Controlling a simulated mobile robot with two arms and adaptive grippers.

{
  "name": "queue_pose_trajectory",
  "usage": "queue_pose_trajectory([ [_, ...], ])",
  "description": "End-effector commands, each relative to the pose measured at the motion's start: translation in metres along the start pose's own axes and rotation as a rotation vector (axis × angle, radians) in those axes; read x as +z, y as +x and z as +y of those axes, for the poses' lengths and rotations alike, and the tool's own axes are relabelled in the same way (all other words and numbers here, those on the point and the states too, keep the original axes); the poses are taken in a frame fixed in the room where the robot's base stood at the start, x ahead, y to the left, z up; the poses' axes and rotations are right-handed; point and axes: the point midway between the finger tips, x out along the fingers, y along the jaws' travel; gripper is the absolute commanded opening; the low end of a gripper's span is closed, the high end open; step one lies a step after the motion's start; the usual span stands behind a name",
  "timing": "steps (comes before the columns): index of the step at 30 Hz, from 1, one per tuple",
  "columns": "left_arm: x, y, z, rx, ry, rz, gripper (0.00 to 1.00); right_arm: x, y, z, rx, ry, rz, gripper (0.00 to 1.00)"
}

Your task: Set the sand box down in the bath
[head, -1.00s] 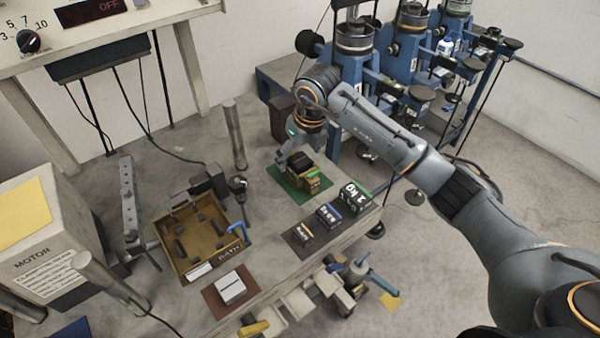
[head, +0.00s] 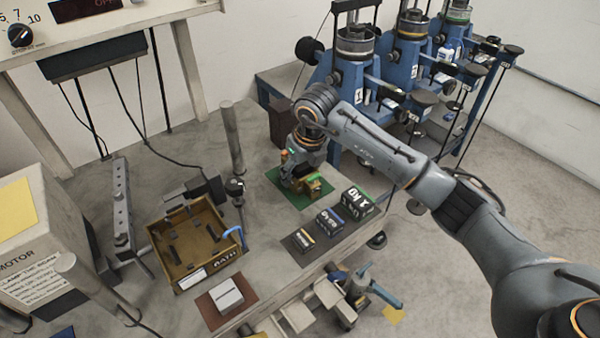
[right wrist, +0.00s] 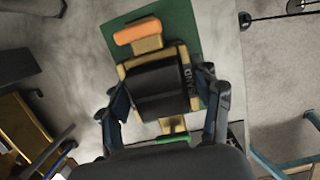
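The sand box (head: 313,187) is a small brass-coloured box with a dark top, standing on a green mat (head: 279,191). In the right wrist view the sand box (right wrist: 160,92) has an orange end piece and a green end piece. My right gripper (head: 299,184) is down over it. In the right wrist view my right gripper (right wrist: 163,95) has its fingers spread along both sides of the box; firm contact does not show. The bath (head: 190,277) is an open brown tray left of the mat, with several small dark pieces inside. My left gripper is out of view.
Several dark weight blocks, one of them a large block (head: 357,201), stand right of the bath. A white block (head: 226,296) lies on a brown mat in front. A metal post (head: 232,140) rises behind the bath. The motor box (head: 35,235) is at the left.

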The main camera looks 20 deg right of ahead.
Motion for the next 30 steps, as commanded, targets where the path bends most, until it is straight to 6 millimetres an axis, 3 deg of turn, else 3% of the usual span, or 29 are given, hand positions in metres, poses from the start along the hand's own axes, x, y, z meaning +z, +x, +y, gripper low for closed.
queue_pose_trajectory([
  [30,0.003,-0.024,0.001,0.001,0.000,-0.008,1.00,0.012,-0.042,0.000,0.000,0.000,-0.008,0.18],
])
